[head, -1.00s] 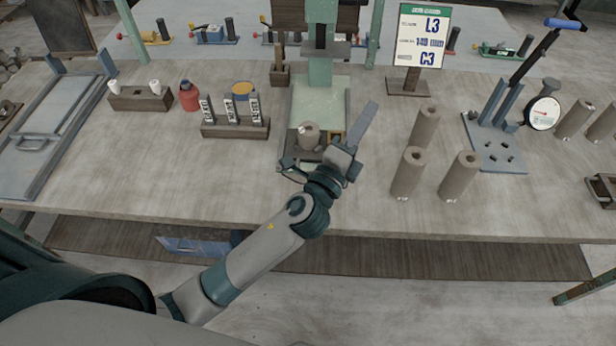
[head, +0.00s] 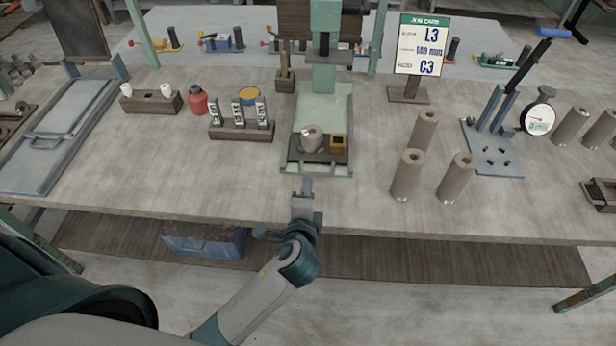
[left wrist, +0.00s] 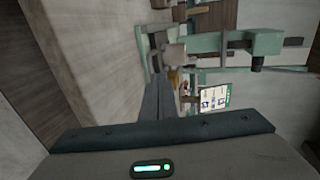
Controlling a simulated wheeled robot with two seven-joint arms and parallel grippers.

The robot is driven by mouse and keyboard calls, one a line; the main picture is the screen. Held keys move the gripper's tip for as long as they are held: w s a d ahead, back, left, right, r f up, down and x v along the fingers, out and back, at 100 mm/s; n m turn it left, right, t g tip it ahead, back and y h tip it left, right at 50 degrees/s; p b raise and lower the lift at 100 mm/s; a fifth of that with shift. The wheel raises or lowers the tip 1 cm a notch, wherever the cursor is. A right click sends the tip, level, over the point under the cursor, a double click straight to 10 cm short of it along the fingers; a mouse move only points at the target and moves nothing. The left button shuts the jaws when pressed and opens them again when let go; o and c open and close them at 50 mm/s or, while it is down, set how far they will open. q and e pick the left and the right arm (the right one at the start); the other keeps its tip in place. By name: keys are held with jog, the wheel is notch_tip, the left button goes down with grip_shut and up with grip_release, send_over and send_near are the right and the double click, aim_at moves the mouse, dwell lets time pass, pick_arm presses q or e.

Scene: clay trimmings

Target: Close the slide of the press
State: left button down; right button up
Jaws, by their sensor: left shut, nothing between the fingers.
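The green press (head: 325,70) stands at the back middle of the bench. Its dark slide (head: 318,156) is out at the front of the pale green base (head: 322,103), clear of the column, bearing a grey-brown clay piece (head: 312,138) and a small brass block (head: 338,143). My left gripper (head: 307,183) is shut and empty, just in front of the slide near the bench's front edge, its fingers pointing towards the slide. In the left wrist view the shut fingers (left wrist: 154,98) point at the press (left wrist: 235,43), seen sideways. My right gripper is not in view.
Three clay cylinders (head: 407,175) stand to the right, with a blue stand (head: 492,150) beyond. A wooden rack (head: 241,132) and red bottle (head: 198,100) stand to the left. A sign (head: 420,45) stands behind. The bench (head: 150,180) is clear at front left.

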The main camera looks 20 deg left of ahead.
pick_arm(q)
jog(key=p, duration=0.2)
send_near(311, 158)
jog(key=x, duration=0.3)
jog(key=shift+w+a, duration=0.1)
jog(key=shift+w, duration=0.2)
jog(key=shift+w+a+f, duration=0.15)
jog(key=shift+w+f, duration=0.15)
jog(key=shift+w, duration=0.25)
